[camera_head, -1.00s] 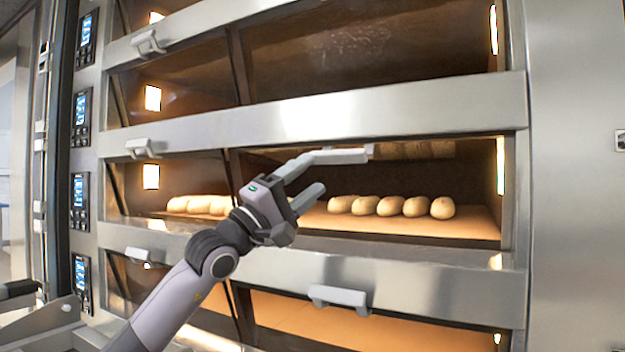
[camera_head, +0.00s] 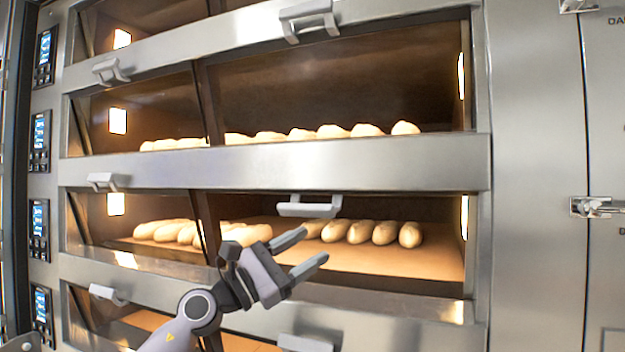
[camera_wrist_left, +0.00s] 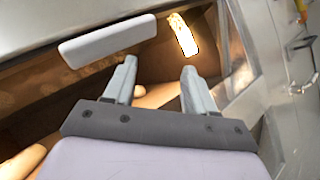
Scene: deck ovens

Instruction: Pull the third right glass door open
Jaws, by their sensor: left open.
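The third right glass door (camera_head: 440,254) looks closed, with several loaves on the deck behind it. Its pale bar handle (camera_head: 308,206) is at the top of this window, at the lower edge of the steel bar above. My left gripper (camera_head: 315,248) is open and empty, just below the handle, fingers pointing right. In the left wrist view the handle (camera_wrist_left: 107,40) lies beyond the fingertips of my left gripper (camera_wrist_left: 160,70), mostly to the left, with a visible gap. My right gripper is not in view.
More oven windows and handles (camera_head: 308,20) are above, below and to the left. Control panels (camera_head: 40,140) line the left side. A steel cabinet with a latch (camera_head: 597,207) stands at the right.

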